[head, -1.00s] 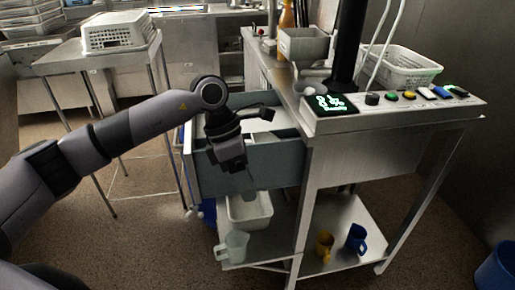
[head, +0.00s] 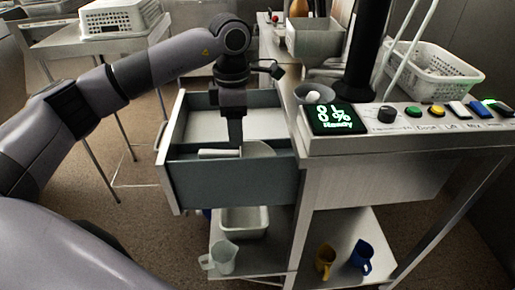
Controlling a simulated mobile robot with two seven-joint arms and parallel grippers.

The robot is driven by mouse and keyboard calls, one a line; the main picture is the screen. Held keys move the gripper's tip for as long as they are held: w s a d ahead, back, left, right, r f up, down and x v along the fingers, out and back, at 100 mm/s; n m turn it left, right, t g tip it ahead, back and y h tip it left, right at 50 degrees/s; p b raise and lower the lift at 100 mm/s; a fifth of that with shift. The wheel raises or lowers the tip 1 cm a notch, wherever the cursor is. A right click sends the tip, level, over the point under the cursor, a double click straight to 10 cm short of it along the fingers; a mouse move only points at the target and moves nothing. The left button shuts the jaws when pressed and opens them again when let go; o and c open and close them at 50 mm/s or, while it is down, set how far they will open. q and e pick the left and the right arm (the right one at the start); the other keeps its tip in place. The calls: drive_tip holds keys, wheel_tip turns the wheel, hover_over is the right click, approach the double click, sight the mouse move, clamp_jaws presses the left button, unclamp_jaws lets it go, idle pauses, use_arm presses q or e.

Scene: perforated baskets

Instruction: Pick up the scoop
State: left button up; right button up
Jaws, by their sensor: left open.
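A drawer (head: 232,182) of the metal cart stands open in the middle of the head view. A light-coloured tool that looks like the scoop (head: 260,149) lies in it near the front panel, its pale handle (head: 215,153) pointing left. My left gripper (head: 235,143) points down into the drawer, right over the scoop where handle and wider part meet. It is open; its fingertips are small and dark, and I cannot tell whether they touch the scoop. My right gripper is not in view.
The drawer walls surround the gripper closely at the front. On the cart top stand a control panel (head: 335,118), a small bowl (head: 313,94) and a white perforated basket (head: 435,75). A jug (head: 222,258), a yellow mug (head: 325,259) and a blue mug (head: 362,256) stand on the lower shelf.

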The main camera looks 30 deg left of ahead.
sight(233, 151)
use_arm(q)
drive_tip(key=f, duration=0.4)
drive_tip(key=s+f, duration=0.1)
drive_tip(key=f, duration=0.2)
drive_tip(key=shift+a+p, duration=0.3)
drive_tip(key=shift+p, duration=0.1)
clamp_jaws()
